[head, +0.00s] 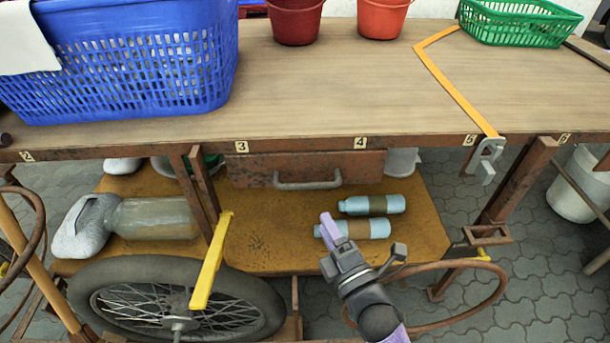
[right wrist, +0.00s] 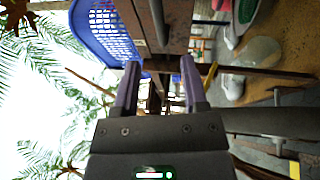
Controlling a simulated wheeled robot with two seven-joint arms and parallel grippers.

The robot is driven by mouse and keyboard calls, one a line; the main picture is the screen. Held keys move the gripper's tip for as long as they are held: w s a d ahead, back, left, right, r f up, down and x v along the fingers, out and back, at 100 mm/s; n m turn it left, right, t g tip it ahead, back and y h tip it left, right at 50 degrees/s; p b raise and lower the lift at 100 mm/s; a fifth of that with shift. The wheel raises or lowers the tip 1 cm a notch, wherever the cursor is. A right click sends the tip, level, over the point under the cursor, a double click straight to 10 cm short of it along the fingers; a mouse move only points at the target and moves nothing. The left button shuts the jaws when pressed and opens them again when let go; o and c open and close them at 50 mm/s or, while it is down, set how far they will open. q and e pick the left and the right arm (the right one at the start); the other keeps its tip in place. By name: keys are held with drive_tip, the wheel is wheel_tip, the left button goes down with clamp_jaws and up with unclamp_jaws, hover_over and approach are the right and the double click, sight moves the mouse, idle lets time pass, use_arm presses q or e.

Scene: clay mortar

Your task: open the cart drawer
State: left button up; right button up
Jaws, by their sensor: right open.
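The cart drawer (head: 262,168) has a rusty brown front and sits shut under the cart's tabletop, between the labels 3 and 4. Its grey bar handle (head: 308,185) runs along the lower part of the front. My right gripper (head: 328,222) is open and empty, below and slightly right of the handle and apart from it. In the right wrist view, its two purple-grey fingers (right wrist: 160,85) stand apart with nothing between them. The cart's brown front shows beyond them, turned sideways. My left gripper is not in view.
The tabletop (head: 330,85) holds a blue basket (head: 140,60), red buckets (head: 295,20) and a green basket (head: 515,22). Two bottles (head: 372,205) lie on the lower shelf (head: 260,235). A yellow bar (head: 211,262) and a wheel (head: 130,300) stand front left. A metal clamp (head: 487,160) hangs right.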

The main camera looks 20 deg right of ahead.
sight(305, 184)
drive_tip(key=b+x, duration=0.3)
drive_tip(key=x, duration=0.6)
drive_tip(key=shift+w, duration=0.25)
drive_tip(key=shift+w+r, duration=0.1)
drive_tip(key=shift+w, duration=0.2)
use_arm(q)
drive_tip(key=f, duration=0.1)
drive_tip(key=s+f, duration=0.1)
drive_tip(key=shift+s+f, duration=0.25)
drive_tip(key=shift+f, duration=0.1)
use_arm(e)
drive_tip(key=c, duration=0.7)
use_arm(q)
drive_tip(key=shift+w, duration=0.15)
use_arm(e)
clamp_jaws()
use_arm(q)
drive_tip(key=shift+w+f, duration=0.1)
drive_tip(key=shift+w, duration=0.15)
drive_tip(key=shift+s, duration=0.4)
